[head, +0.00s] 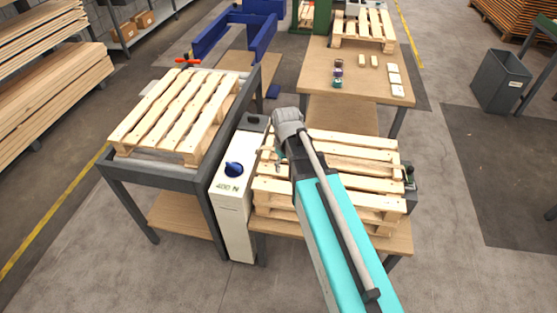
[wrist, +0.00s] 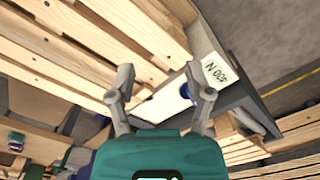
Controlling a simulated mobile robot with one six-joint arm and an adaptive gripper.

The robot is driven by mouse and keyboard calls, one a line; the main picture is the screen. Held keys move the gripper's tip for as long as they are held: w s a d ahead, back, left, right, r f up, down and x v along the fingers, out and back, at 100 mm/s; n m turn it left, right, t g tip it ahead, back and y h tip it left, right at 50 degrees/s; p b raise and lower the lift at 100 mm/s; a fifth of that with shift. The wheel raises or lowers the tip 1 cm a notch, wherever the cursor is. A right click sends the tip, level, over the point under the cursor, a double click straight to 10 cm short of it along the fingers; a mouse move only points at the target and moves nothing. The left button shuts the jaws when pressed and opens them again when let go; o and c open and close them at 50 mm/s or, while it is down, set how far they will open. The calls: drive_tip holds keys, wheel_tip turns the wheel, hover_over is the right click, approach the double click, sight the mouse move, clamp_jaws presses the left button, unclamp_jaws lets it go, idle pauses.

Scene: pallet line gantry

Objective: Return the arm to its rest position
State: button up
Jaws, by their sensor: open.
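My arm reaches forward over the stacked wooden pallets (head: 355,150) on the near table in the head view. Its grey wrist end is above the left part of the stack. My gripper (wrist: 158,85) shows in the wrist view with its two grey fingers spread apart and nothing between them. In the head view the gripper is mostly hidden behind the arm. Pallet boards (wrist: 75,40) fill the upper left of the wrist view, beyond the fingers. I cannot tell whether the gripper touches them.
A white cabinet (head: 234,205) with a blue knob stands left of the stack. Beyond it, a dark frame table (head: 180,183) carries one pallet (head: 180,110). A work table (head: 325,92) with small parts stands behind. Open floor (head: 455,220) lies to the right.

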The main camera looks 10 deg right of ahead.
drive_tip(key=shift+s+d+m, duration=0.2)
drive_tip(key=shift+s+m, duration=0.1)
drive_tip(key=shift+s, duration=0.05)
drive_tip(key=shift+s, duration=0.1)
drive_tip(key=s+d+r+m+p, duration=0.1)
drive_tip(key=s+d+m, duration=0.3)
drive_tip(key=s, duration=0.3)
drive_tip(key=shift+s+d+m, duration=0.15)
drive_tip(key=shift+d+m, duration=0.1)
drive_tip(key=shift+m, duration=0.05)
idle(2.2)
